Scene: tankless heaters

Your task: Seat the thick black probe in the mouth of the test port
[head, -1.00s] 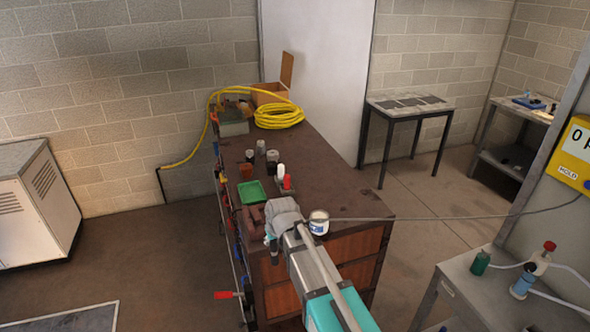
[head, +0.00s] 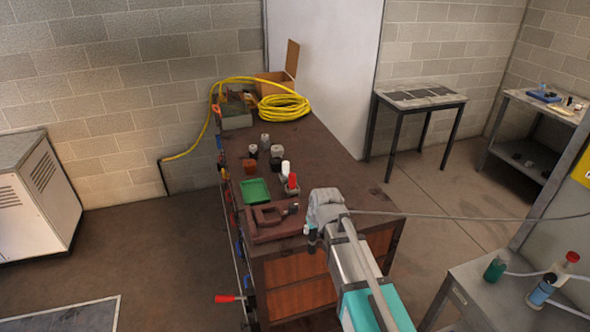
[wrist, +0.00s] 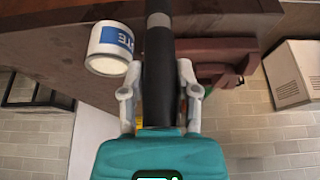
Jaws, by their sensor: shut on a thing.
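My gripper (wrist: 158,95) is shut on the thick black probe (wrist: 158,62), which stands straight between its fingers in the wrist view and carries a grey band. In the head view my gripper (head: 322,212) is over the front right of the brown bench, and a dark end of the probe (head: 312,240) shows below it. A grey cable runs right from there. A red-brown vise-like block (head: 272,218) lies left of my gripper, apart from it; it also shows in the wrist view (wrist: 215,50). I cannot clearly make out the test port or its mouth.
A white can with a blue label (wrist: 110,48) stands close left of the probe in the wrist view. A green tray (head: 255,190), red and white capped pieces (head: 290,180) and a yellow hose coil (head: 283,107) are farther back on the bench (head: 345,165).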

